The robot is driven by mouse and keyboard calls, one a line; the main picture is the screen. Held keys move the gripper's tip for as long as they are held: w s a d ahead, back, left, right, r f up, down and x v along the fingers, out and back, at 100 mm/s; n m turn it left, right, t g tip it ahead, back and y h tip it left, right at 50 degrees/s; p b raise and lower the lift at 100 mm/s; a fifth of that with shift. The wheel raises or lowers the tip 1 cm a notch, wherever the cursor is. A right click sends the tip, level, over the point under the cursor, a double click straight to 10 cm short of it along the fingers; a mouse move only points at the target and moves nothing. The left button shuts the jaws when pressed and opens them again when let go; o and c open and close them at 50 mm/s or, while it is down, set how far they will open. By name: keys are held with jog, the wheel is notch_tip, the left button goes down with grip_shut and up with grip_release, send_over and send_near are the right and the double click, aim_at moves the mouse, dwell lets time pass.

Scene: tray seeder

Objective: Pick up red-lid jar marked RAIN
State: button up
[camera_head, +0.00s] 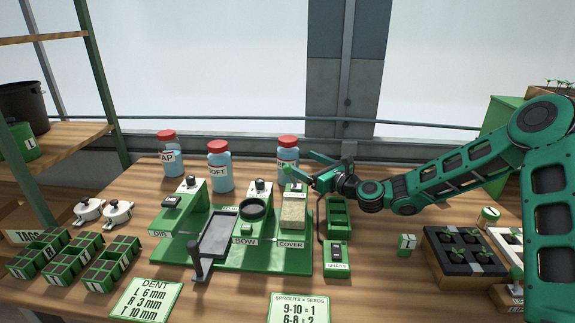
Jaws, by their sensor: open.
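Three blue jars with red lids stand along the back of the table. The right jar (287,147) has a white label that is mostly hidden behind my gripper and the cover unit, so its word cannot be read. The middle jar (220,178) shows the letters OFT, and the left jar (167,158) shows AP. My gripper (303,166) is open, its fingers pointing left toward the right jar. One finger is at the upper right of the jar's front, the other lower down near its label. I cannot tell whether they touch it.
The green seeder (215,260) with dib, sow and cover units stands in front of the jars. Green seed trays (111,262) and white pots (118,212) are at left. A black seedling tray (460,264) is at right. A wall rail runs behind.

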aim_at(288, 155)
jog(key=shift+f+x, duration=0.15)
jog(key=shift+x, duration=1.75)
jog(key=shift+f+x, duration=0.15)
jog(key=shift+x, duration=1.75)
jog(key=shift+r, duration=0.1)
jog(key=c, duration=1.7)
